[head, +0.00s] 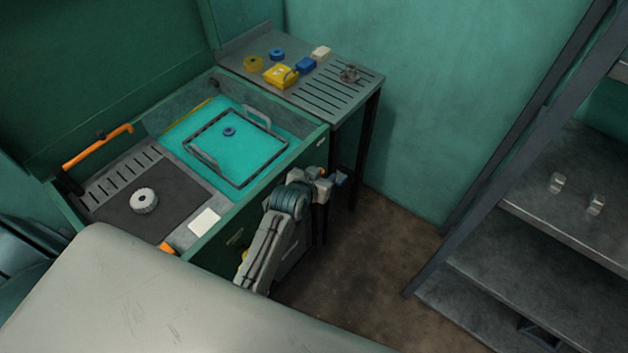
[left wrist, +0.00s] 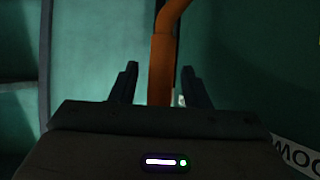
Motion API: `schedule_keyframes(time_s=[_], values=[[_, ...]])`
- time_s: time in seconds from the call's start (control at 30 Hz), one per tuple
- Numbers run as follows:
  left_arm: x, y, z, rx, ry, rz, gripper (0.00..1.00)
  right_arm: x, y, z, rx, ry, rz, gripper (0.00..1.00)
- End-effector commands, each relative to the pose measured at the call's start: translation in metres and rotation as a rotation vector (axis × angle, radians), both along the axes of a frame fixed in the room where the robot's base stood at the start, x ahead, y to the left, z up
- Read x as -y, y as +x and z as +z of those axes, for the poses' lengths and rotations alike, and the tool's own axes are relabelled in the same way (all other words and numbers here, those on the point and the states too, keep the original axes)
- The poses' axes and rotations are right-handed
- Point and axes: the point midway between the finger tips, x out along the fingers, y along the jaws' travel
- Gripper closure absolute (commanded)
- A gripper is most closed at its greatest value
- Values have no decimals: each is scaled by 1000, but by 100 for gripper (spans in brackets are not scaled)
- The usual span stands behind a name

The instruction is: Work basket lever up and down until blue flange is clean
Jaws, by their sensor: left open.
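The blue flange (head: 229,131) lies in the wire basket (head: 190,152) within the turquoise bath of the green washer. Dirt on the flange is too small to judge. My left gripper (head: 324,183) is beside the washer's right front corner, small and partly dark. In the left wrist view, my left gripper (left wrist: 158,85) is open. An orange bar (left wrist: 162,70), which looks like a lever, stands upright between and beyond its fingers, not clamped. I cannot tell whether it touches either finger. My right gripper is not in view.
An orange handle (head: 97,146) is at the washer's left. A grey round part (head: 144,201) lies on the dark mat. A slotted side table (head: 335,98) holds several small parts. A metal shelf (head: 560,215) stands at right, with open floor (head: 370,250) between.

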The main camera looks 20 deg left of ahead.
Motion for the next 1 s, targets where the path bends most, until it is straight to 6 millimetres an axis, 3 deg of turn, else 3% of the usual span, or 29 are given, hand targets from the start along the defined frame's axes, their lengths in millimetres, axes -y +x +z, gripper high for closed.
schedule_keyframes(time_s=[0.5,1.0], values=[[-6,-75,43,0,0,0,58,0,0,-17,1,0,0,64],[-7,-84,48,2,-1,-1,60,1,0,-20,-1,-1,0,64]])
